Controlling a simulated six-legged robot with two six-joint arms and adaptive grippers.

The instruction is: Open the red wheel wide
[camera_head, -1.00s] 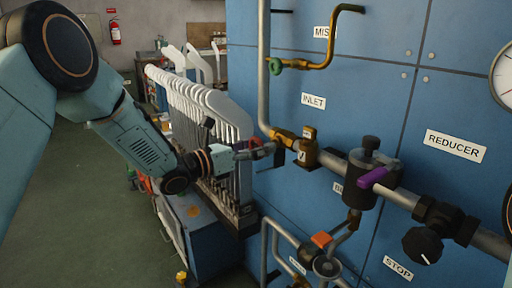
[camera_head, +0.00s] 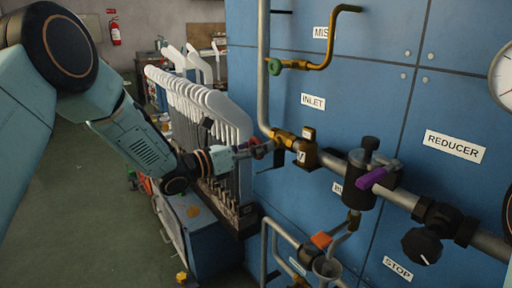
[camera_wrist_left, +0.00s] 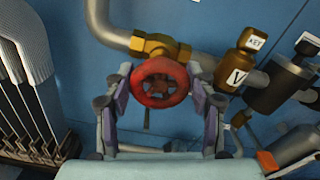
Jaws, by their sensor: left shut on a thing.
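The red wheel (camera_wrist_left: 161,82) is a round handwheel on a brass valve (camera_wrist_left: 158,46), fixed to the pipe under the INLET label. In the left wrist view it faces me, between the two fingers of my left gripper (camera_wrist_left: 161,95). My left gripper is shut on the wheel's rim from both sides. In the head view the left gripper (camera_head: 262,150) reaches the valve from the left, and the wheel is mostly hidden behind its fingers. My right gripper is in neither view.
A brass fitting marked V (camera_head: 305,154), a purple lever (camera_head: 374,178) and a black knob (camera_head: 422,245) sit along the pipe to the right. A rack of white sock boards (camera_head: 205,105) stands close behind my left forearm. The blue panel (camera_head: 300,60) backs the pipes.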

